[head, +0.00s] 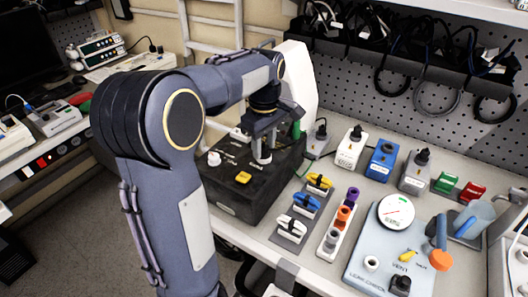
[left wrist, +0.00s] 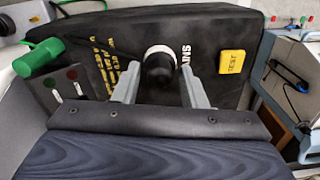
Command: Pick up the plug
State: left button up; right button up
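A black plug with a pale collar (left wrist: 158,62) stands on the black box (left wrist: 95,50), beside lettering that seems to read MAINS. My left gripper (left wrist: 160,75) points down at it, with one grey finger on each side and a narrow gap showing to each finger. The fingers look open around the plug, not closed on it. In the head view, my left gripper (head: 262,140) is over the back part of the black box (head: 235,195), and it partly hides the plug. My right gripper is not in view.
The box also bears a yellow button (head: 243,178) and a white knob (head: 214,159). To its right are a blue block (head: 381,163), coloured clips, and a grey gauge unit (head: 385,250). A pegboard with hanging cables (head: 420,70) stands behind. A green part (left wrist: 38,58) is near the box.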

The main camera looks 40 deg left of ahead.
pick_arm(q)
jog(key=c, duration=0.8)
jog(key=shift+r, duration=0.15)
